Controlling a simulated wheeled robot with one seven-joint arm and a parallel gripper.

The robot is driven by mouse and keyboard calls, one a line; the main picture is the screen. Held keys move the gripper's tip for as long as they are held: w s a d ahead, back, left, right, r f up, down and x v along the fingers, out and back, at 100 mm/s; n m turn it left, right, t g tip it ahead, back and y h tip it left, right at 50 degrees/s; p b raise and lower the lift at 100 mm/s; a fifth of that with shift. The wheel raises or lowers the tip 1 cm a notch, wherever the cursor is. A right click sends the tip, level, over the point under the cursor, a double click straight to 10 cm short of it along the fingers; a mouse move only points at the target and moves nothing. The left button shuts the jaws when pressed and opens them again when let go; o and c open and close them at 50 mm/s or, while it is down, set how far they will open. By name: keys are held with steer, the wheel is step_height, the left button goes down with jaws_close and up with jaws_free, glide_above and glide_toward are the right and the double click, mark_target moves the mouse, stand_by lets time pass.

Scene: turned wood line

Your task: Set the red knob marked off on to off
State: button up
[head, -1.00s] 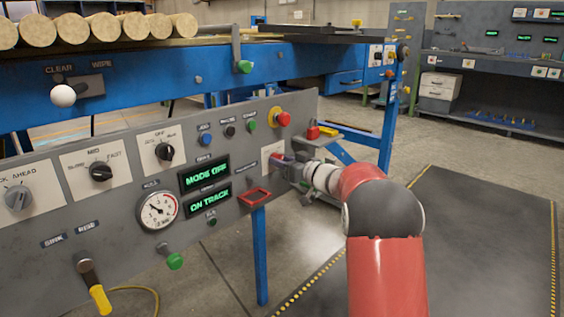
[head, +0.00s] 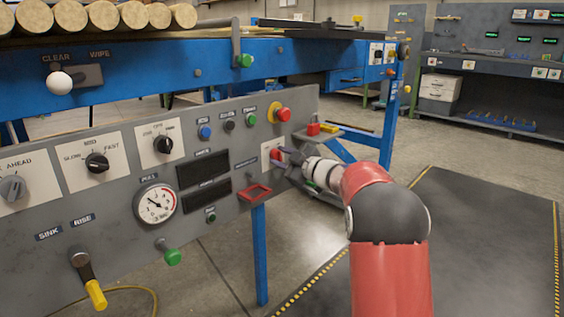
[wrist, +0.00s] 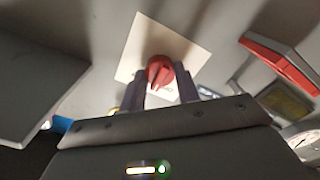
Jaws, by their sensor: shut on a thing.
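The red knob (wrist: 160,72) sits on a pale square plate (wrist: 193,54) on the grey panel. In the wrist view my gripper (wrist: 164,76) has one finger on each side of the knob and is shut on it. In the head view my gripper (head: 285,157) reaches the panel's right end, and only a bit of the red knob (head: 275,154) shows against the plate (head: 267,147). The off and on marks are hidden or too blurred to read.
Two dark display windows (head: 204,168) are left of the plate. A red frame (head: 254,192) sticks out below it, and a red mushroom button (head: 283,115) on yellow sits above. A gauge (head: 156,203) and several knobs are further left. The floor mat (head: 470,240) is clear.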

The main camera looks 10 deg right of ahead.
steer(key=n+b, duration=0.1)
steer(key=n, duration=0.3)
steer(key=shift+f+n+b, duration=0.1)
steer(key=shift+n+b, duration=0.2)
steer(key=shift+n, duration=2)
steer(key=o, duration=1)
steer(key=v, duration=0.7)
steer(key=shift+s+d, duration=0.2)
steer(key=shift+s, duration=0.15)
